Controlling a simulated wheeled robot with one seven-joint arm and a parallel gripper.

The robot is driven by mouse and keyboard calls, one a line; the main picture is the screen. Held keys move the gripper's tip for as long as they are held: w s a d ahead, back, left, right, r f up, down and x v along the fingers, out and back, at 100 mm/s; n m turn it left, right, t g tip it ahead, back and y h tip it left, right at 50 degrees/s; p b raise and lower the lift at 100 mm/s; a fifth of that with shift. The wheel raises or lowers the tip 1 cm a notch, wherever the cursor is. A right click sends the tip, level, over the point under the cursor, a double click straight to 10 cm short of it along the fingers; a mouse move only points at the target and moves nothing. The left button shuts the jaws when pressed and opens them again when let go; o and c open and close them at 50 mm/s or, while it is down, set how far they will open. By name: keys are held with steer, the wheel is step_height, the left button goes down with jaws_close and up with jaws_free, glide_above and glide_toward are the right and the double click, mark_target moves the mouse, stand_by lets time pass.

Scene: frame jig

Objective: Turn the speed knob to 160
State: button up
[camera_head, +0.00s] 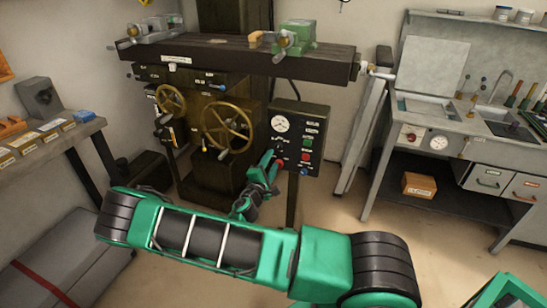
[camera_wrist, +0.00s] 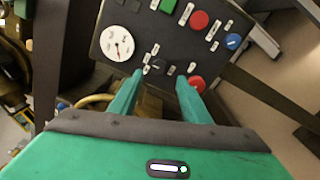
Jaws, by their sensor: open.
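The dark control panel (camera_head: 312,158) stands on a post beside the machine, with a round white dial (camera_head: 281,123) at its upper left. In the wrist view the panel (camera_wrist: 190,48) is tilted, and the white dial (camera_wrist: 117,43) has a needle. A small dark knob (camera_wrist: 158,68) lies below and right of the dial, between my fingertips in the picture; its label is too small to read. My gripper (camera_head: 272,161) is at the panel's lower left. Its green fingers (camera_wrist: 160,79) are open on either side of the knob; contact cannot be told.
A red button (camera_wrist: 196,84) lies close beside the right fingertip. Another red button (camera_wrist: 199,20), a green button (camera_wrist: 168,6) and a blue knob (camera_wrist: 233,41) are farther up the panel. Brass handwheels (camera_head: 227,129) stand left of the panel.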

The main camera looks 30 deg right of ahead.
steer(key=shift+v, duration=1.15)
steer(key=shift+d, duration=0.1)
steer(key=s+d+r+m+g+y, duration=0.25)
steer(key=s+d+m+g, duration=0.35)
steer(key=s, duration=0.4)
steer(key=s+d+r+m+g+y, duration=0.2)
steer(key=s+d+r+m+g, duration=0.1)
steer(key=s+m+g, duration=0.55)
steer(key=s+a+r+m+t+y, duration=0.1)
steer(key=s+a+r+y, duration=0.4)
steer(key=s+r, duration=0.3)
steer(key=s+a+r+m+t+y, duration=0.2)
steer(key=s+a+r+y, duration=0.3)
steer(key=s, duration=0.8)
step_height(320, 180, up, 3)
steer(key=shift+a+r, duration=0.1)
steer(key=shift+a, duration=0.7)
